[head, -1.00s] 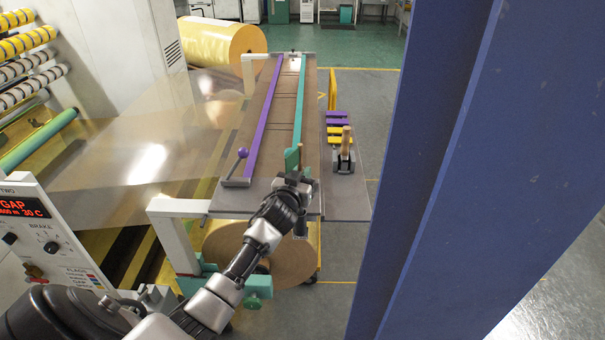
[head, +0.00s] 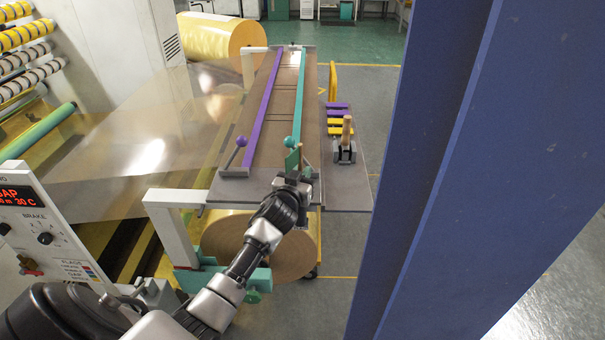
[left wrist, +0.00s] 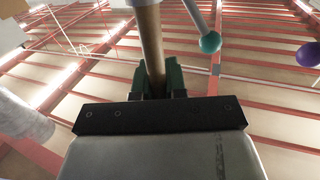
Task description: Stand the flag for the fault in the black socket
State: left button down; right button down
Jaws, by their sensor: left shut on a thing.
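My left gripper (head: 299,174) is shut on a thin wooden stick (left wrist: 150,40), which stands up between the fingers in the left wrist view. The gripper is at the near end of the long table, by the teal strip. I cannot make out the black socket; the gripper and wrist cover part of that table end. My right gripper is not in view.
A teal ball lever (head: 289,142) and a purple ball lever (head: 241,142) stand at the table's near end. Purple and yellow pieces (head: 337,118) lie to the right, behind a wooden-handled grey tool (head: 345,150). A blue column (head: 440,150) fills the right side.

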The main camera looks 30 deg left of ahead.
pick_arm(q)
jog(key=c, duration=1.1)
grip_release()
jog(key=b+v, duration=0.2)
jog(key=v, duration=0.9)
jog(key=shift+w, duration=0.1)
